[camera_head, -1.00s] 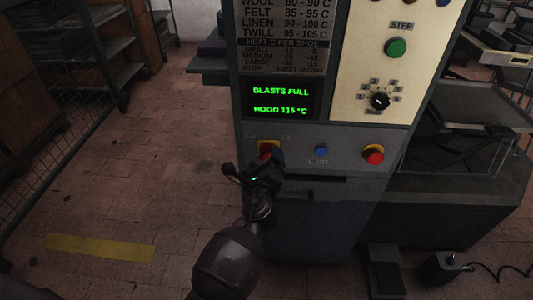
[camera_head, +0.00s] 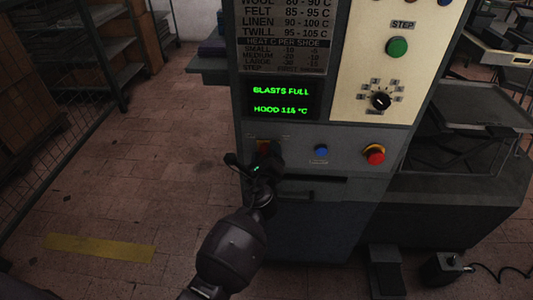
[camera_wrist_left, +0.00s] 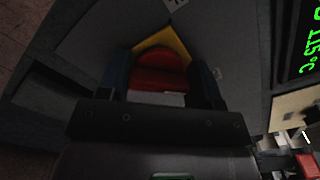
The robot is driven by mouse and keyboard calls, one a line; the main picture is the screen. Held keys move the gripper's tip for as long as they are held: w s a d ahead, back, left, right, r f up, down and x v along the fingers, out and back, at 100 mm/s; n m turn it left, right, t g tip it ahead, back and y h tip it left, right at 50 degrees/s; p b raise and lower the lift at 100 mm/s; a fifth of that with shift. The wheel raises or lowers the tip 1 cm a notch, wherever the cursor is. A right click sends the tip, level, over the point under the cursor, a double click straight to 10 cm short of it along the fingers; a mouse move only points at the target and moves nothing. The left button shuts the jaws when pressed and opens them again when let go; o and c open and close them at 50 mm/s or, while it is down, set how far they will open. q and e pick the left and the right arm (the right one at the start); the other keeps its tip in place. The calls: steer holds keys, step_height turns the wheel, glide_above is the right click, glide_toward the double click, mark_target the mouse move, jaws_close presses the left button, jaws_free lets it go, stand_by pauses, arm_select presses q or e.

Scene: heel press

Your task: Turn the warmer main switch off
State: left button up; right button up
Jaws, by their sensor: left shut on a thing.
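The main switch is a red rotary handle on a yellow plate at the left of the machine's lower panel. In the head view my left gripper (camera_head: 264,158) covers most of it, and only a little red and yellow (camera_head: 263,145) shows above the gripper. In the left wrist view the red switch handle (camera_wrist_left: 158,72) sits between my two dark fingers, with the yellow plate (camera_wrist_left: 174,40) behind it. My left gripper is shut on the handle. The handle's exact angle is hard to read. My right gripper is not in view.
The display (camera_head: 280,100) is lit green with "BLASTS FULL" and a hood temperature. To the right are a blue button (camera_head: 321,151) and a red emergency-type button (camera_head: 374,154) on yellow. A green button (camera_head: 397,47) and a black dial (camera_head: 380,100) sit higher. Floor at left is clear.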

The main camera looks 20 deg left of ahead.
arm_select(q)
steer(key=shift+f+n+b, duration=0.2)
steer(key=shift+n+b, duration=0.15)
steer(key=shift+n, duration=0.25)
steer(key=shift+f+n+b, duration=0.1)
steer(key=shift+n+b, duration=0.25)
steer(key=shift+n, duration=0.35)
steer(key=n+b, duration=0.1)
steer(key=n, duration=0.2)
steer(key=shift+f, duration=0.1)
steer(key=n+b, duration=0.1)
steer(key=n, duration=0.1)
steer(key=shift+n, duration=0.6)
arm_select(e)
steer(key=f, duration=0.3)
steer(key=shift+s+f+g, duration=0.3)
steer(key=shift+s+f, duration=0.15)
arm_select(q)
steer(key=o, duration=0.9)
steer(key=shift+r, duration=0.2)
steer(key=shift+s, duration=0.15)
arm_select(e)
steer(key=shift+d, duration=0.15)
